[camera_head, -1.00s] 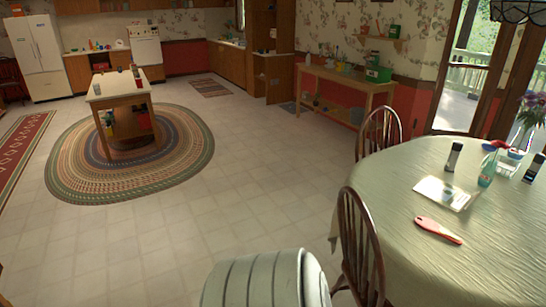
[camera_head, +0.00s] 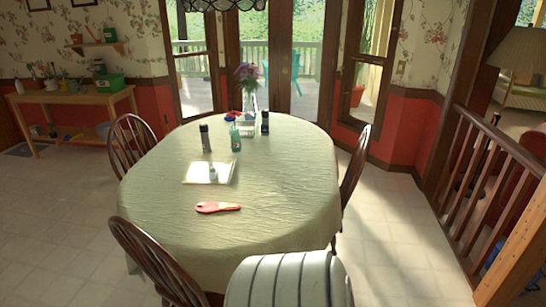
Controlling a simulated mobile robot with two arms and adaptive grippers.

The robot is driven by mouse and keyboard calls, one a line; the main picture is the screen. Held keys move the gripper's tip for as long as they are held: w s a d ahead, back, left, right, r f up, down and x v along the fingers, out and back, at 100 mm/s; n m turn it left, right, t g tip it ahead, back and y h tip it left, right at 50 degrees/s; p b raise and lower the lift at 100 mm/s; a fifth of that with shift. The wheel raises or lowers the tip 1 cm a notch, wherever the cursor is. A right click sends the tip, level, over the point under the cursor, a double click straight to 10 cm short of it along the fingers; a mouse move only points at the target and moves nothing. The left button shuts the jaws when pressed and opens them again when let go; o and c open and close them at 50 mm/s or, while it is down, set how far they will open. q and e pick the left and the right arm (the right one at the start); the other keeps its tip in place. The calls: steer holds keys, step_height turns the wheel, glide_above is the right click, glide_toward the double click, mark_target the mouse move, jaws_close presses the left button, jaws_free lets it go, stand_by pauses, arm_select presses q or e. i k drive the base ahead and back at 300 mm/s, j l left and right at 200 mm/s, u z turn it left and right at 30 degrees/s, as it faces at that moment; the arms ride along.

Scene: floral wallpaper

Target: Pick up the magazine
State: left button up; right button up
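The magazine (camera_head: 196,172) looks like a thin, pale, flat item lying on the round dining table (camera_head: 270,190), left of the middle. A bright patch of light falls on it, and a small item seems to stand on or just in front of it. A red-orange brush-like item (camera_head: 217,207) lies nearer to me on the same table. Neither of my grippers is in view.
A dark bottle (camera_head: 205,138), a teal bottle (camera_head: 235,138), another dark bottle (camera_head: 265,122) and a flower vase (camera_head: 249,97) stand on the table. Wooden chairs (camera_head: 155,262) surround it. A railing (camera_head: 490,170) is at right. Floor is clear at left.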

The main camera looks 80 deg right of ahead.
mark_target(199, 173)
steer(key=z, duration=2.15)
steer(key=u, duration=3.55)
steer(key=z, duration=3.5)
